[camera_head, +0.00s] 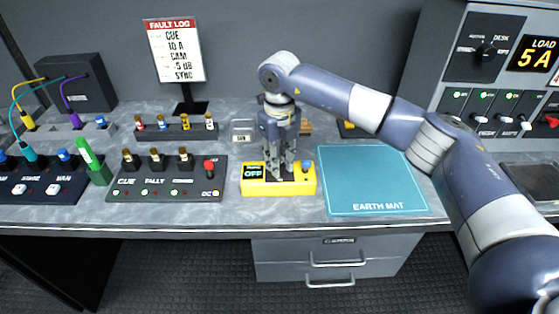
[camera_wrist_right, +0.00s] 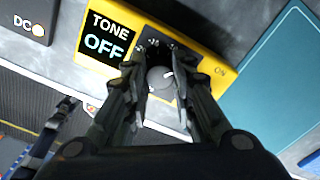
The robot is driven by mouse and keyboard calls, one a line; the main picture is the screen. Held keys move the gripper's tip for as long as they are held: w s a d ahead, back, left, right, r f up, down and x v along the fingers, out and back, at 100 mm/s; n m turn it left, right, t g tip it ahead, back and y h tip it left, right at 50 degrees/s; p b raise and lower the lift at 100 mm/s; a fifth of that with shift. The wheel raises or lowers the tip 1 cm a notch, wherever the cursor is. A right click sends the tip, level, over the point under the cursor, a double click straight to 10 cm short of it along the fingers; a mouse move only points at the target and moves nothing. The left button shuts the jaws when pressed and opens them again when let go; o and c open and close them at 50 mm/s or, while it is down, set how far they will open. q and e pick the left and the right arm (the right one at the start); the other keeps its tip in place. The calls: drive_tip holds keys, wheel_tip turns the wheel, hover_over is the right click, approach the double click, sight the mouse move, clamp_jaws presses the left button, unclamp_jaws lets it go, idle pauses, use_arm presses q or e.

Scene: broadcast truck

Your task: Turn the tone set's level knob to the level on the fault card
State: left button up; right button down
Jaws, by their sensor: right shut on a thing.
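The yellow tone set (camera_head: 305,187) stands near the front edge of the bench; its display (camera_head: 253,172) reads OFF. In the wrist view the tone set (camera_wrist_right: 205,60) shows TONE OFF (camera_wrist_right: 107,37). My right gripper (camera_head: 280,172) reaches down onto it from above. Its fingers (camera_wrist_right: 160,88) are shut on the round grey level knob (camera_wrist_right: 160,81), which has a white mark toward the upper right in the wrist view. The knob's scale is mostly hidden by the fingers. The fault card (camera_head: 175,52) reads CUE, 10 A, CAM, -5 dB, SYNC. My left gripper is out of view.
The blue earth mat (camera_head: 372,180) lies right of the tone set. A grey panel (camera_head: 165,190) with CUE and TALLY jacks and a red plug is to its left. A rack of plugs (camera_head: 176,132) stands behind. A load panel (camera_head: 485,90) is at the right.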

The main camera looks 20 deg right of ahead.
drive_tip(key=c, duration=1.3)
unclamp_jaws()
drive_tip(key=shift+r, duration=0.1)
wheel_tip(320, 180, up, 12)
drive_tip(key=shift+f, duration=0.1)
drive_tip(key=shift+s+f, duration=0.1)
